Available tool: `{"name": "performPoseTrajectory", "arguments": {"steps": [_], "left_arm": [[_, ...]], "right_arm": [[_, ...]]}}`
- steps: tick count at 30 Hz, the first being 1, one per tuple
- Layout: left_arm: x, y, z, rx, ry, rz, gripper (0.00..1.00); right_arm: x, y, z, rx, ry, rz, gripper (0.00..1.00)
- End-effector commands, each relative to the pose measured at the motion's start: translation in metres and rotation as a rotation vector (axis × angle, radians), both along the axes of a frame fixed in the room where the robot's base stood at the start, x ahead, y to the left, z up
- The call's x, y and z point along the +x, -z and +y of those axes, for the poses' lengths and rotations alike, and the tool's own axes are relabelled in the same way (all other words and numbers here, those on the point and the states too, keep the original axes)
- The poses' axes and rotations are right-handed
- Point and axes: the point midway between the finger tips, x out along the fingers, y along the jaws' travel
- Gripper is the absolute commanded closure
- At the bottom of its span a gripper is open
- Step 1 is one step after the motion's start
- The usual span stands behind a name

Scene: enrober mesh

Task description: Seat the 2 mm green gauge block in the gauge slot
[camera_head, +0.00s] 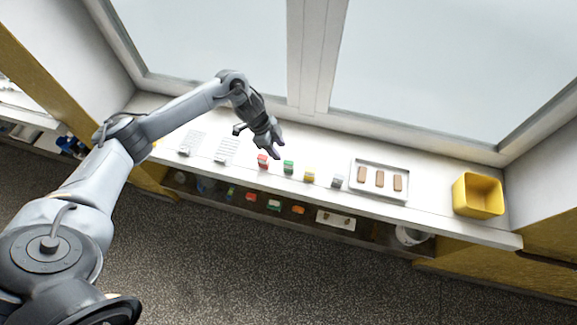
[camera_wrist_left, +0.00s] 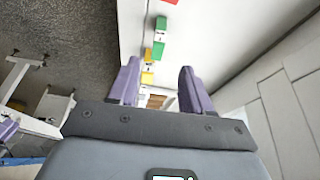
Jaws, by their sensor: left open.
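A small green block (camera_head: 288,167) stands on the white sill between a red one and a yellow one. In the left wrist view, green pieces (camera_wrist_left: 161,24) show beyond the fingers, near the top. I cannot tell which green piece is the 2 mm gauge block. My left gripper (camera_head: 277,150) is over the sill, just behind the red and green blocks. Its purple fingers (camera_wrist_left: 161,90) stand apart with nothing between them in the left wrist view. I cannot make out the gauge slot. My right gripper is not in view.
A red block (camera_head: 262,161), yellow block (camera_head: 309,175) and grey block (camera_head: 337,182) share the row. A tray (camera_head: 356,183) with brown bars and a yellow bin (camera_head: 478,197) stand to the right. Mesh pieces (camera_head: 227,149) lie left. Coloured items (camera_head: 274,205) sit on a lower shelf.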

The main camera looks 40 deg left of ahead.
Motion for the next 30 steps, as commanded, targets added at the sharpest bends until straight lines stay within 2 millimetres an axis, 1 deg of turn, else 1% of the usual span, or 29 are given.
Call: {"name": "performPoseTrajectory", "arguments": {"steps": [1,4,7,14,20,21,24,30], "left_arm": [[0.000,0.008,-0.004,-0.002,0.002,0.003,0.51],[0.003,0.020,-0.009,-0.002,0.001,0.002,0.51],[0.005,0.028,-0.012,-0.001,0.001,0.000,0.51],[0.007,0.039,-0.018,-0.001,0.002,0.000,0.51],[0.012,0.060,-0.030,0.000,0.002,0.000,0.51],[0.013,0.066,-0.032,0.000,0.002,0.000,0.51],[0.015,0.074,-0.035,0.000,0.001,-0.002,0.51],[0.016,0.079,-0.036,0.001,0.003,-0.002,0.51]], "right_arm": [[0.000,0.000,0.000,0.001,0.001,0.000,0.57],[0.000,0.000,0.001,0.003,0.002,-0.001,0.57],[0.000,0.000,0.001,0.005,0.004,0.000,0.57],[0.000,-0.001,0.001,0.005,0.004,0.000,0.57],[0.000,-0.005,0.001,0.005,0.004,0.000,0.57],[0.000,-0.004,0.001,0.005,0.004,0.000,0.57],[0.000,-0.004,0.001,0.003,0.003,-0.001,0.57],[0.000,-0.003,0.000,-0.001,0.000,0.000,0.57]]}}
